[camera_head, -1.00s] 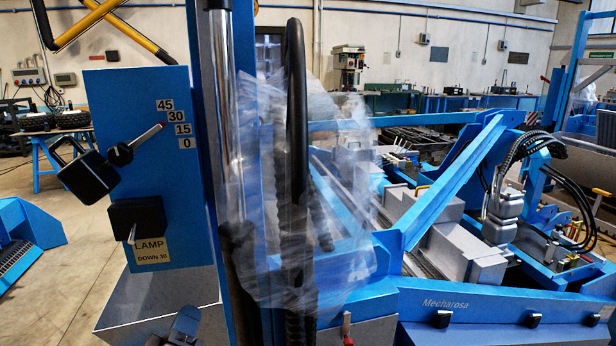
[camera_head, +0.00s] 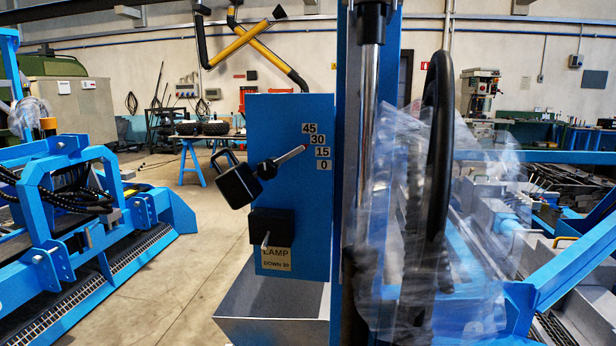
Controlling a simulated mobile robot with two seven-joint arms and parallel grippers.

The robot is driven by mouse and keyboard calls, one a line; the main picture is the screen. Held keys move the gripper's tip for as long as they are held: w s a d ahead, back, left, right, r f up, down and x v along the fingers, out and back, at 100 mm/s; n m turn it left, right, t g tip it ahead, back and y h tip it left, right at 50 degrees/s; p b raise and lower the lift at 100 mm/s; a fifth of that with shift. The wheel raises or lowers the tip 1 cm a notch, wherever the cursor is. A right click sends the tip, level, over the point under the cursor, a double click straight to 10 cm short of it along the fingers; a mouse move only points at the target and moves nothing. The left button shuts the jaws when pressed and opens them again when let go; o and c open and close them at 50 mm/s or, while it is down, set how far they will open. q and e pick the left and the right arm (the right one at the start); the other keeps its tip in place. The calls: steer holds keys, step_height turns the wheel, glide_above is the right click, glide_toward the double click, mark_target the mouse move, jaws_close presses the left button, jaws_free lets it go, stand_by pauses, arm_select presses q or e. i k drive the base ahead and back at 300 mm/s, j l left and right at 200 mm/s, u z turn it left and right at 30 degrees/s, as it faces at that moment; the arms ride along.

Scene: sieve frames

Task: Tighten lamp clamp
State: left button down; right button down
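A blue upright panel (camera_head: 288,205) stands at the picture's centre left. On it, a black lamp head (camera_head: 239,186) hangs at the left side of a black pivot (camera_head: 267,170). A pointer with a reddish tip (camera_head: 297,152) runs up and right from the pivot. Its tip lies between the 30 and 15 plates of an angle scale (camera_head: 318,146) marked 45, 30, 15, 0. Below is a black block (camera_head: 272,225) with a small pale lever (camera_head: 265,241). A label (camera_head: 277,260) reads LAMP DOWN 30. Neither gripper is in view.
Blue machinery (camera_head: 70,220) fills the left. Bare floor (camera_head: 185,265) lies between.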

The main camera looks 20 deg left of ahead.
mark_target(267, 169)
steer(key=k+u, duration=0.15)
steer(key=u, duration=0.3)
steer(key=k+j+u, duration=0.1)
steer(key=u, duration=0.4)
steer(key=i, duration=0.6)
